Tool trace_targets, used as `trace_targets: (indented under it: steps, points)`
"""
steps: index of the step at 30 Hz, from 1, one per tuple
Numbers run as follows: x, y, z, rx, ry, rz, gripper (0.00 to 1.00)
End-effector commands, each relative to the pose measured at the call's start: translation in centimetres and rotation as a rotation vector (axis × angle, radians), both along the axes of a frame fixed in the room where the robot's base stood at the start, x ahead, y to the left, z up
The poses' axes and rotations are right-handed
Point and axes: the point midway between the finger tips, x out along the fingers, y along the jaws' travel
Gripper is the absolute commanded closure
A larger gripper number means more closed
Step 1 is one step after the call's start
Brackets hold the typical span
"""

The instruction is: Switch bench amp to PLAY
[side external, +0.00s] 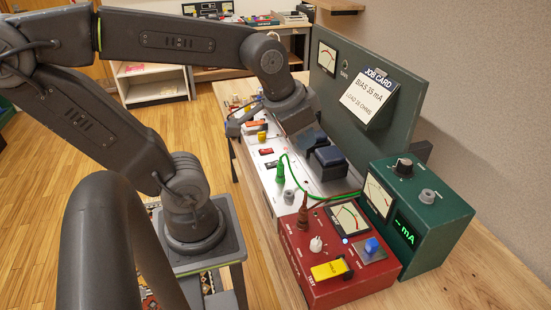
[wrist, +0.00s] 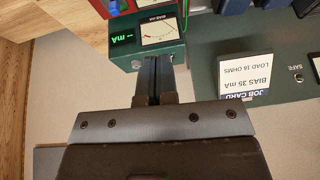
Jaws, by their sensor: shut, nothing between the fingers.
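The bench amp's white top panel (side external: 262,175) runs along the bench under and beyond my arm, with dark transformers (side external: 328,157), a green plug (side external: 280,172) and small switches on it. I cannot read any PLAY mark. My gripper (wrist: 158,62) is shut and empty in the wrist view, its fingers pointing toward the green meter box (wrist: 172,52). In the side view my wrist hangs over the far part of the amp and the fingertips are hard to make out.
A red test box (side external: 345,284) with a yellow switch (side external: 328,270) and blue button stands at the near end. The green meter box (side external: 440,228) is beside it. A green upright panel (side external: 330,90) with a job card (side external: 372,98) stands behind the amp. A green cable arches over the amp.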

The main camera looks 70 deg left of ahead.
Motion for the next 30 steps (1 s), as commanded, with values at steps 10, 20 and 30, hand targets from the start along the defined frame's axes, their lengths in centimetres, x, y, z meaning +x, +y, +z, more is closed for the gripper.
trace_targets:
  steps: [10,20,30]
  points:
    - [5.2,13.0,-4.1,0.033,0.197,0.024,1.0]
    - [3.7,25.0,-9.7,-0.024,0.3,0.014,1.0]
    - [2.4,27.9,-11.4,-0.04,0.314,0.001,1.0]
